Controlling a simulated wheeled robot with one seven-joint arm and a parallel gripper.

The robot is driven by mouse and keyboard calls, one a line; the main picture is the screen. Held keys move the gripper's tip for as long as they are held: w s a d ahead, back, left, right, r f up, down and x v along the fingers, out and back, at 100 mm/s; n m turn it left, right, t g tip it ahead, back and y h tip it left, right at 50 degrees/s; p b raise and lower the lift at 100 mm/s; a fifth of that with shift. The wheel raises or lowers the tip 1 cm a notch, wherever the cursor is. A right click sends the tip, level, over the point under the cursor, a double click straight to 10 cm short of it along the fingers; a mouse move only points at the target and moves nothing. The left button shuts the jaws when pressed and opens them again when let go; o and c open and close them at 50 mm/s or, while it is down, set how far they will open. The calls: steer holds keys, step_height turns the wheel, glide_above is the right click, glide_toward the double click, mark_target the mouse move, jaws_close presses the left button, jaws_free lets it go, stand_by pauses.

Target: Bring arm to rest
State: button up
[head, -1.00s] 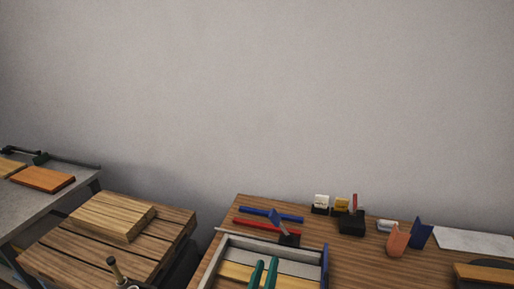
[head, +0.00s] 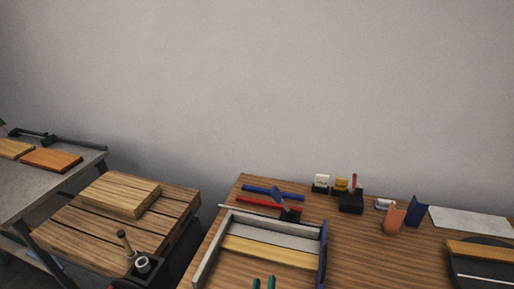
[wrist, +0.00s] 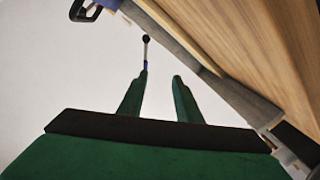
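My gripper (head: 264,283) shows at the bottom edge of the head view as two green fingertips with a gap between them. It is in front of the grey-walled tray (head: 208,252) on the wooden table. In the wrist view my gripper (wrist: 160,76) has two green fingers set apart, with nothing held between them. The rest of my arm is out of the head view.
The wooden table (head: 350,262) holds red and blue rods, small blocks, a black holder (head: 351,203) and a white sheet (head: 468,222).

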steer(key=s+a+f+m+g+y, duration=0.1)
steer(key=s+f, duration=0.2)
steer(key=s, duration=0.5)
steer(key=s+a+f+y, duration=0.1)
steer(key=s+f+y, duration=0.15)
steer(key=s, duration=0.65)
steer(key=s+r+m, duration=0.2)
steer(key=s+m, duration=0.1)
steer(key=s, duration=1.1)
steer(key=shift+h, duration=0.45)
